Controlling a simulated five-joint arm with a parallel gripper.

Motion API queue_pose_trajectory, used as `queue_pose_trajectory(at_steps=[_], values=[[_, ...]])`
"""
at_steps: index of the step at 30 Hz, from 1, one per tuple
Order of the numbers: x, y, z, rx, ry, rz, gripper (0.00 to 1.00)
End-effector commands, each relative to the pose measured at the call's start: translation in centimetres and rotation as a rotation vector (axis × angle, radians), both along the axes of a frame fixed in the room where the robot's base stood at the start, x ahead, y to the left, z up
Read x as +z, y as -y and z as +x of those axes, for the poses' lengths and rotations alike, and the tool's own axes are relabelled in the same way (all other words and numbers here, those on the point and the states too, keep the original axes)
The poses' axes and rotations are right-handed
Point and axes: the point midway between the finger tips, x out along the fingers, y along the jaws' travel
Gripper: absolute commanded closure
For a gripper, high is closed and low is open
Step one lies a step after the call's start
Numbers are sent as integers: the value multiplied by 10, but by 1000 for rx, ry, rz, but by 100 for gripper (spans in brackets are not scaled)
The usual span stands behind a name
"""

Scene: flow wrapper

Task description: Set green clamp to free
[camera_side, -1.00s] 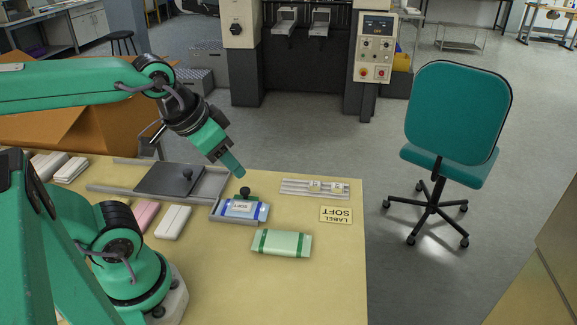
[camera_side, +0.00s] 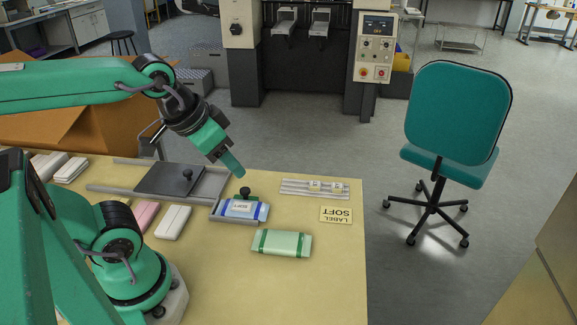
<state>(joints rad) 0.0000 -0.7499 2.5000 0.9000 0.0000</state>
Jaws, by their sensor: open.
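A small dark green clamp (camera_side: 246,195) with a round black knob on top stands at the back edge of a blue-banded packet (camera_side: 235,210), at the right end of the grey metal track. A small white label lies on the packet; its lettering is too small to read. My gripper (camera_side: 239,173) points down and to the right, just above and left of the clamp knob. It looks empty, and a small gap shows between its tip and the knob. The gap between the fingers is hard to see from this side.
A green-banded packet (camera_side: 281,243) lies in front. A rail with two small tags (camera_side: 295,187) and a SOFT LABEL card (camera_side: 336,215) lie right. The table's front right is clear.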

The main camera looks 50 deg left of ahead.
Motion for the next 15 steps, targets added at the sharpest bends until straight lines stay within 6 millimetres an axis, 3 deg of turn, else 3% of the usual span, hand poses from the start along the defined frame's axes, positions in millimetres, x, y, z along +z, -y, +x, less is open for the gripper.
queue_pose_trajectory(at_steps=[8, 15], values=[[-1, -3, 4, 13, -13, 0, 52], [-8, -16, 22, 71, -77, -5, 52]])
